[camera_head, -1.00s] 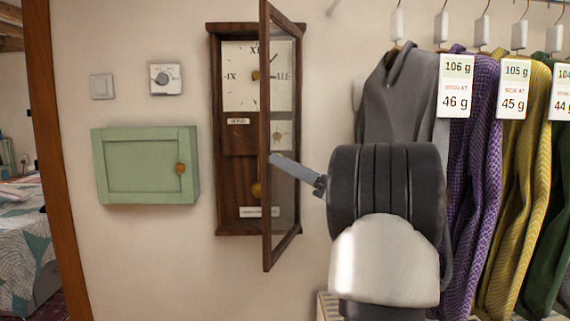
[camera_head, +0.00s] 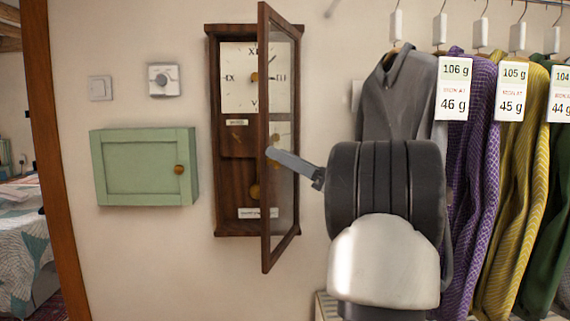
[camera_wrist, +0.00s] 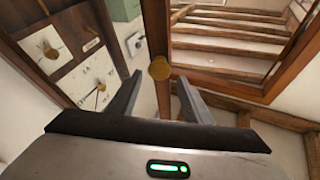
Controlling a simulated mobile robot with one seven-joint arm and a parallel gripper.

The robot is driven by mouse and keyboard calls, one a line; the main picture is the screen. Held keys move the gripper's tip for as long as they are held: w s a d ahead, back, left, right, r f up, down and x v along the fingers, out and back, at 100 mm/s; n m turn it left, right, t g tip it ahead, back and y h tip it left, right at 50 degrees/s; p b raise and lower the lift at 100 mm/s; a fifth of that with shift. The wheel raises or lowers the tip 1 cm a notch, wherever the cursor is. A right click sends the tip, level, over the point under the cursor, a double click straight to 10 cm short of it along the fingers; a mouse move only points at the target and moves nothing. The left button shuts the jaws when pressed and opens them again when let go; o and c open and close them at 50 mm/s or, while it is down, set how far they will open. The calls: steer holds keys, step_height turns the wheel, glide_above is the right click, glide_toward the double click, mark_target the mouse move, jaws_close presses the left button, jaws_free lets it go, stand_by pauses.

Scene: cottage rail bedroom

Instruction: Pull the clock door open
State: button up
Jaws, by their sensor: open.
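The wooden wall clock (camera_head: 227,170) hangs on the wall in the head view. Its glazed clock door (camera_head: 264,215) stands swung well out from the case, hinged on the right, and the dial is exposed. My gripper (camera_head: 270,152) reaches from the right to the door's free edge at mid height. In the wrist view my gripper (camera_wrist: 157,88) is open, with a finger on either side of the line to the round brass knob (camera_wrist: 160,69) on the door frame (camera_wrist: 157,30). The knob lies just beyond the fingertips; I cannot tell whether they touch it.
A green wall cabinet (camera_head: 142,168) hangs left of the clock, below a thermostat (camera_head: 163,79) and a light switch (camera_head: 100,88). A grey garment (camera_head: 400,100) and several coloured garments hang on a rail at the right, close behind my arm. The wall below the clock is clear.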

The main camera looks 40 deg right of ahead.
steer(key=p, duration=0.2)
glide_toward(267, 113)
steer(key=x, duration=0.5)
steer(key=shift+w+r, duration=0.1)
steer(key=shift+w, duration=0.1)
